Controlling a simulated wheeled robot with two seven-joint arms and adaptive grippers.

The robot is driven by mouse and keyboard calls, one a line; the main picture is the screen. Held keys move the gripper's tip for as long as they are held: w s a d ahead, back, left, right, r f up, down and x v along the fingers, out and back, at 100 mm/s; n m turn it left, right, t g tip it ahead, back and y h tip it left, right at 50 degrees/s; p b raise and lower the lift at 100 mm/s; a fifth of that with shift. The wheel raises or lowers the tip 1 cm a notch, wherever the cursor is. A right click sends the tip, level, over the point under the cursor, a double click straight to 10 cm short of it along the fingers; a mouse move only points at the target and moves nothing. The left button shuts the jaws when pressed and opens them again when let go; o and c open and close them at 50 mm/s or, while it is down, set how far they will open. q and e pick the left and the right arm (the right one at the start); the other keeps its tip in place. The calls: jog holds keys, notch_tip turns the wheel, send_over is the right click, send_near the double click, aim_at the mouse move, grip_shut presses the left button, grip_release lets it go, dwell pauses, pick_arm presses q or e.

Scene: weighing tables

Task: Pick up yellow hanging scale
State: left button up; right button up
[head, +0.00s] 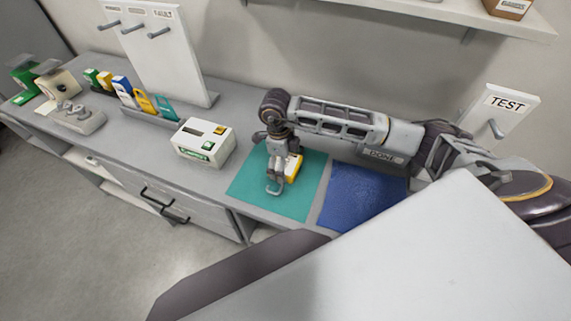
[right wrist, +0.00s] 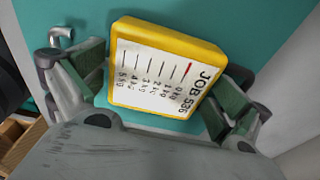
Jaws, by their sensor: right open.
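The yellow hanging scale (head: 295,168) lies on the teal mat (head: 247,195), partly hidden by my right gripper (head: 282,165) in the head view. In the right wrist view, the scale (right wrist: 168,70) shows its white face up, with a red mark, kg markings and "JOB 536". A grey hook (right wrist: 60,36) shows near its far-left end. My right gripper (right wrist: 160,88) is open above the scale, with one green-padded finger on each side of it. Contact with the pads cannot be told. My left gripper is not in view.
A blue mat (head: 360,200) lies right of the teal mat, with a "DONE" sign (head: 384,156) behind it. Several coloured items stand in a rack (head: 150,119). A pegboard (head: 160,60) and "TEST" board (head: 504,115) stand behind.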

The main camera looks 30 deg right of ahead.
dwell(0.4)
jog(key=c, duration=1)
jog(key=shift+r+b, duration=0.75)
jog(key=shift+r, duration=4.25)
